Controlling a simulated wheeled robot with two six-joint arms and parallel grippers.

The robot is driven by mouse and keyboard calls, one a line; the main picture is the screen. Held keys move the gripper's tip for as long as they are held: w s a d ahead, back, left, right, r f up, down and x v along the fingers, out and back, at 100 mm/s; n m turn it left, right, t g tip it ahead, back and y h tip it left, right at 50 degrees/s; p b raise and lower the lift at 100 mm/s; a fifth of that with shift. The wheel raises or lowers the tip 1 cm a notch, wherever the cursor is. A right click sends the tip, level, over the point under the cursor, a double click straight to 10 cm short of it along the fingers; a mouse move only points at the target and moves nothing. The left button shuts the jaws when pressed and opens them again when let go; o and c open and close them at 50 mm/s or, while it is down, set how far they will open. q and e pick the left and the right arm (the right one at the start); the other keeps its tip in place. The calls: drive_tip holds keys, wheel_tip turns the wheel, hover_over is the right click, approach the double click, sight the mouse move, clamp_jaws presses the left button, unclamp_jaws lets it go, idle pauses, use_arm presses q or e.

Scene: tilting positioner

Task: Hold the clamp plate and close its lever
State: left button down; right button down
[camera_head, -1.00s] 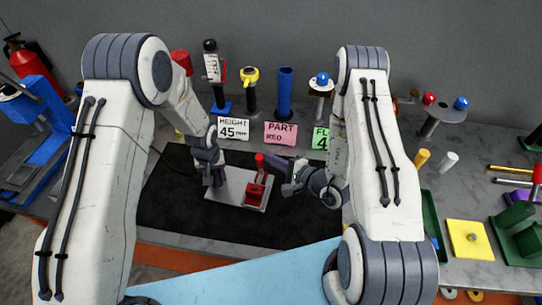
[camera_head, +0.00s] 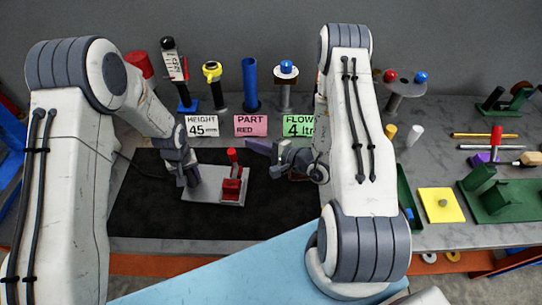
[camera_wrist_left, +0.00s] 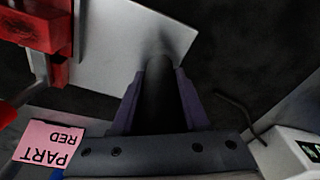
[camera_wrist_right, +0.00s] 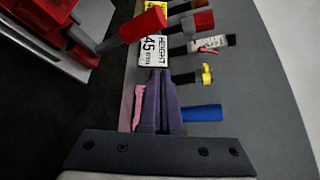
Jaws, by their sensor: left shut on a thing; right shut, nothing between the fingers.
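The clamp plate (camera_head: 206,193) is a light metal plate lying on the black mat. It carries a red clamp (camera_head: 233,187) near its right end, also seen in the left wrist view (camera_wrist_left: 35,28). The clamp's lever (camera_head: 231,156) stands up with a red grip, which also shows in the right wrist view (camera_wrist_right: 143,24). My left gripper (camera_head: 188,181) is at the plate's left end, its fingers shut on a dark upright post (camera_wrist_left: 158,95) on the plate. My right gripper (camera_head: 256,147) is shut and empty, behind and right of the lever, apart from it.
Cards reading height 45, part red and flow 4 (camera_head: 299,126) stand behind the mat (camera_head: 150,225). Behind them are a blue tube (camera_head: 250,84) and several gauge-like stands. A yellow plate (camera_head: 437,205) and green fixtures lie to the right. The mat's front is clear.

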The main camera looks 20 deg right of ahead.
drive_tip(key=f+v, duration=0.1)
drive_tip(key=v, duration=0.6)
drive_tip(key=shift+s+f, duration=0.4)
drive_tip(key=shift+f, duration=0.2)
drive_tip(key=shift+d, duration=0.15)
use_arm(q)
drive_tip(key=c, duration=0.5)
unclamp_jaws()
drive_tip(key=shift+w+r, duration=0.1)
drive_tip(key=shift+o, duration=0.8)
